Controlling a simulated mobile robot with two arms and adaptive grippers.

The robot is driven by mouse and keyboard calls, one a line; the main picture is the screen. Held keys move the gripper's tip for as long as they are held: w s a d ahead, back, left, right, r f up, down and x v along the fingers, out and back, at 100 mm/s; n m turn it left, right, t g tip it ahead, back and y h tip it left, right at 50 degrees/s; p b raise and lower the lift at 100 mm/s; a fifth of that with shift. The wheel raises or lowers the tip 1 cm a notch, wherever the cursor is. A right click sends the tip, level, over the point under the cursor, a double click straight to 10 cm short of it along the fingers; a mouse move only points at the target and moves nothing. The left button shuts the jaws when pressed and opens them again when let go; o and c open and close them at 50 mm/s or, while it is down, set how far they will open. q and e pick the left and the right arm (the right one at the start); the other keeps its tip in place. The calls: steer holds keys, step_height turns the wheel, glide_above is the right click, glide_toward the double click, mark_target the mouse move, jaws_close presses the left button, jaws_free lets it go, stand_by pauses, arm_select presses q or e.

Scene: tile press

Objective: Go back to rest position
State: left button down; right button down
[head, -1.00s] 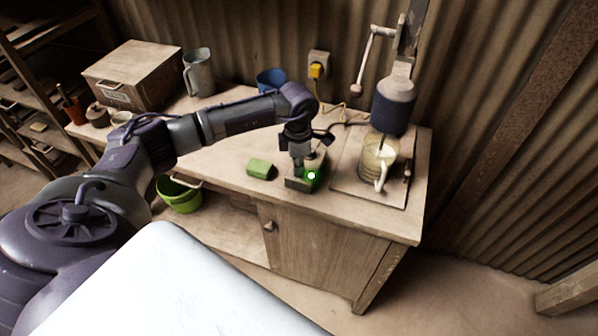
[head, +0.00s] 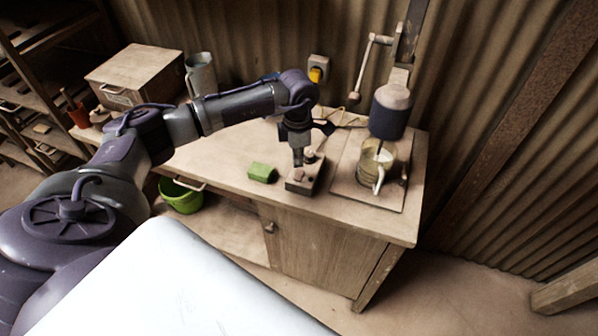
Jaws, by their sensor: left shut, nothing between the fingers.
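My left arm reaches in from the left across the bench. My left gripper (head: 298,161) points down, shut and empty, just above a small dark control box (head: 304,187) with small knobs on top. I cannot tell whether the fingertips touch the box. The press (head: 391,110), with its dark cylinder and lever, stands to the right of the gripper on a base plate (head: 350,190). My right gripper is not in view.
A green block (head: 262,172) lies on the bench (head: 225,160) left of the control box. A grey jug (head: 201,75) and a wooden box (head: 135,75) stand at the back left. A green bucket (head: 182,196) is below the bench edge. A corrugated wall closes the back.

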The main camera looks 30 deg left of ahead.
arm_select(q)
steer(key=shift+r+p, duration=0.3)
steer(key=shift+r, duration=0.55)
